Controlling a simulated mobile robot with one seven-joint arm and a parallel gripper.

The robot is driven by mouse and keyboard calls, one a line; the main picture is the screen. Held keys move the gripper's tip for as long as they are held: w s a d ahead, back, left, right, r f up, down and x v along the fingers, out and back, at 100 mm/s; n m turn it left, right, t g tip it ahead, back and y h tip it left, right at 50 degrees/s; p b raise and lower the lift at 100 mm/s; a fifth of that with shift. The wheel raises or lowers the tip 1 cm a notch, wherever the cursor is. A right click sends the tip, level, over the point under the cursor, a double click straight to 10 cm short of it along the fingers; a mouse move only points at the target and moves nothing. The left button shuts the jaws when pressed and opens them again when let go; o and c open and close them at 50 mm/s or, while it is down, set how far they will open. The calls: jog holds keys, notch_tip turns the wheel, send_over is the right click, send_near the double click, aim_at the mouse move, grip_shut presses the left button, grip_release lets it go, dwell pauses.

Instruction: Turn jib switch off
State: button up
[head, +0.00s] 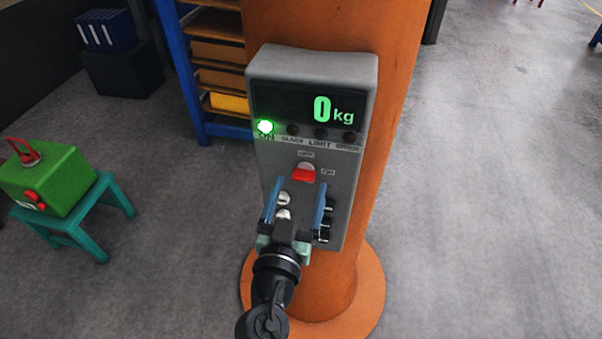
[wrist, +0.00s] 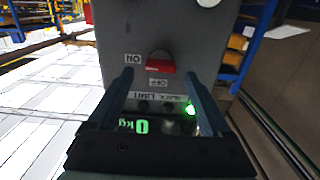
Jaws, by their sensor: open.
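The jib switch is a small red lever (head: 304,174) on the front of a grey control box (head: 265,160) fixed to an orange column. A label reading OFF is above it and one reading ON is to its right. The green lamp (head: 265,127) over ON is lit, and the display (head: 322,108) reads 0 kg. My gripper (head: 300,184) is open and empty, its blue fingers just below the switch, one to each side. In the wrist view, upside down, the red switch (wrist: 161,63) shows between and beyond the fingertips (wrist: 160,73). I cannot tell how far off the panel they are.
Silvery knobs (head: 284,199) and dark sockets (head: 326,222) sit low on the box, partly behind my gripper. A green box (head: 48,180) with a red handle stands on a teal stool (head: 85,236) at left. A blue-framed shelf (head: 180,75) stands behind. Floor at right is clear.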

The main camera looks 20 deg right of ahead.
aim_at(304, 174)
jog(key=shift+x, duration=1.05)
grip_shut()
